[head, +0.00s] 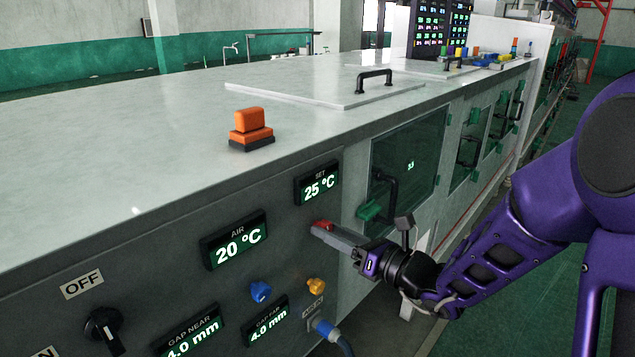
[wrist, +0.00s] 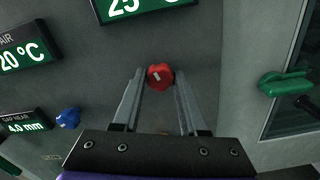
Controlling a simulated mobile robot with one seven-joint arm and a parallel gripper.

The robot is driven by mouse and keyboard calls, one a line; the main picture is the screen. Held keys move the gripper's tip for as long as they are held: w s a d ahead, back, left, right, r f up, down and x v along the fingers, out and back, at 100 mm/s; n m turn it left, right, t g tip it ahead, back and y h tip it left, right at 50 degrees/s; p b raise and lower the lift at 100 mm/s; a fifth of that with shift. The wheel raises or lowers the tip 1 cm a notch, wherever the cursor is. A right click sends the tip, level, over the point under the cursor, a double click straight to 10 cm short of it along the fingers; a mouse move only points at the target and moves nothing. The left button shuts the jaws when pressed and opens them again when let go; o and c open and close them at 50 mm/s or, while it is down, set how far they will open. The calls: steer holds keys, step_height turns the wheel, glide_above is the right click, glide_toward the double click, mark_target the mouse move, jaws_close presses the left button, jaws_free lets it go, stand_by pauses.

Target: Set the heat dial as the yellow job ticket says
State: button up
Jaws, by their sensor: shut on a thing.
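The red dial (head: 323,224) sits on the dark front panel below the SET display (head: 318,186), which reads 25 °C. My gripper (head: 325,230) reaches it from the right and is shut on it. In the wrist view the red dial (wrist: 160,77) shows between the tips of my two fingers, with a pale mark on its face. The AIR display (head: 236,240) reads 20 °C. I see no yellow job ticket in either view.
A blue knob (head: 260,291) and a yellow knob (head: 316,285) are below, near the 4.0 mm gap displays. A black switch (head: 103,325) is at lower left. A green door latch (wrist: 285,83) is close on the right. An orange block (head: 251,126) stands on top.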

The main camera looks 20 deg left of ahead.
steer(key=shift+f+n+b, duration=0.1)
steer(key=shift+n+b, duration=1.3)
steer(key=shift+b, duration=0.3)
steer(key=shift+n, duration=1.2)
steer(key=shift+n, duration=1.7)
